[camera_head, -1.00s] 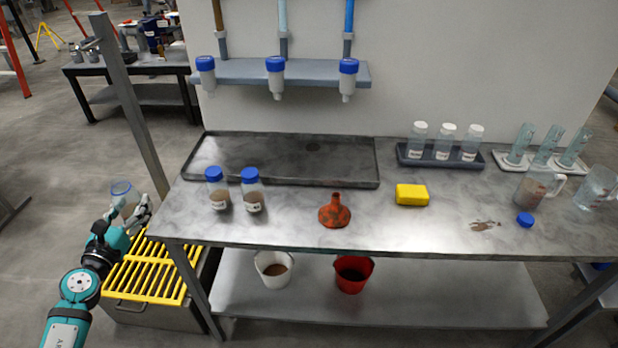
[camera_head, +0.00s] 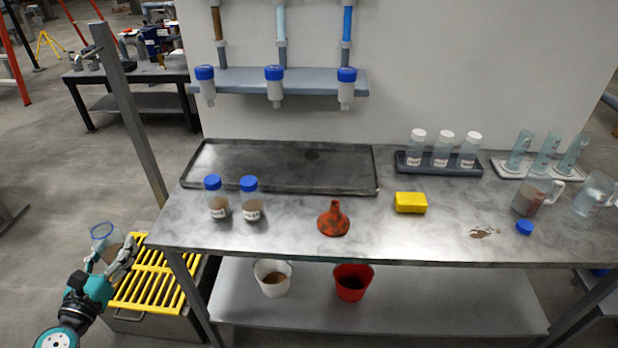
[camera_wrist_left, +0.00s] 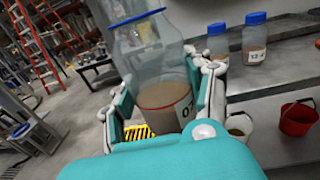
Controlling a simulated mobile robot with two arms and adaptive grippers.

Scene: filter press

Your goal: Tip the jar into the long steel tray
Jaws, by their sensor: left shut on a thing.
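My left gripper (camera_head: 112,266) is shut on a clear jar (camera_head: 104,243) with a blue rim and no lid. The left wrist view shows the jar (camera_wrist_left: 150,62) slightly tilted between the fingers, with brown liquid in its lower part and a partly hidden label. Jar and gripper are left of the bench, above a yellow grating. The long steel tray (camera_head: 280,172) lies at the back left of the bench, low-rimmed, with a dark spot near its back edge. The jar is well apart from it. My right gripper is not in view.
Two blue-capped jars (camera_head: 217,198) (camera_head: 250,200) stand in front of the tray. A red funnel (camera_head: 333,222), yellow sponge (camera_head: 410,202) and loose blue cap (camera_head: 524,227) are on the bench. A grey post (camera_head: 135,125) rises at its left end. The yellow grating (camera_head: 150,282) is below the gripper.

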